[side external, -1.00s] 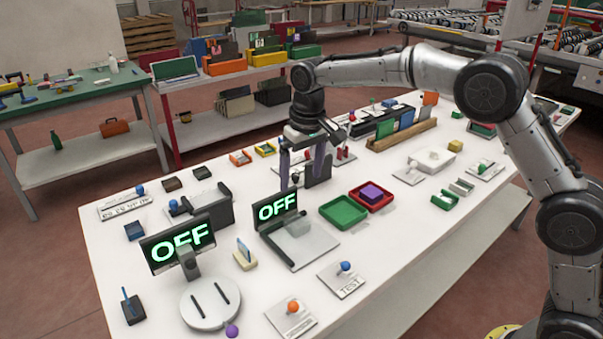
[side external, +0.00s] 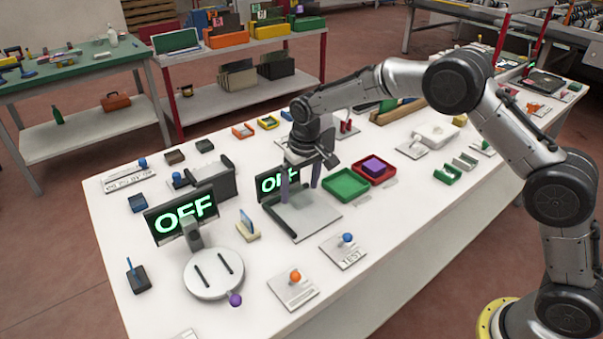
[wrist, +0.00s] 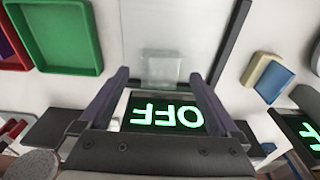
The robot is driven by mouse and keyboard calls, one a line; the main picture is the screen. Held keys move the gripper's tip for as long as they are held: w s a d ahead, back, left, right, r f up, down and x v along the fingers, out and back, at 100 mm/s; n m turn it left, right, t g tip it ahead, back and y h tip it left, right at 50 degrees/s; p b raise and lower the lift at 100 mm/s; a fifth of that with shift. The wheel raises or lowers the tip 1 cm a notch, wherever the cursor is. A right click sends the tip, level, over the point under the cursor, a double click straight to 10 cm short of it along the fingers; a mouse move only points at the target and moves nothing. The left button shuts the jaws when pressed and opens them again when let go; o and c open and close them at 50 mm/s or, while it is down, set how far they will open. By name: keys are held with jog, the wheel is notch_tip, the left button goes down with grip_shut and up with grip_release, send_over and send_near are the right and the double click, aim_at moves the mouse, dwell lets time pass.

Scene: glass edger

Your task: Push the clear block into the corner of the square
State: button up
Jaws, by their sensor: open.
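The clear block (wrist: 160,68) shows in the wrist view as a pale see-through shape on the grey plate (wrist: 145,25). It lies between my fingertips in the picture; I cannot tell whether they touch it. I cannot make it out in the side view. The square seems to be this plate (side external: 312,222), with a dark rail (wrist: 231,42) along one side and a screen reading OFF (wrist: 165,113) at one end. My gripper (side external: 300,192) is open, pointing down over the screen end of the plate. Its two fingers (wrist: 159,78) are apart and partly hide the screen in the side view.
A green tray (side external: 346,186) and a red tray with a purple block (side external: 374,165) stand close to the plate's right. A yellowish holder with a blue piece (side external: 248,228) stands left of the rail. A TEST panel with a blue knob (side external: 346,240) lies in front.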

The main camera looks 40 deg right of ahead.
aim_at(304, 198)
jog(key=shift+w+f, duration=0.1)
jog(key=shift+f, duration=0.5)
jog(key=shift+c, duration=0.3)
jog(key=c, duration=1.4)
jog(key=o, duration=1.5)
jog(key=shift+c, duration=0.2)
jog(key=shift+r, duration=0.2)
notch_tip(304, 198, up, 14)
jog(key=s, duration=0.1)
jog(key=shift+s+f, duration=0.25)
jog(key=shift+s, duration=0.1)
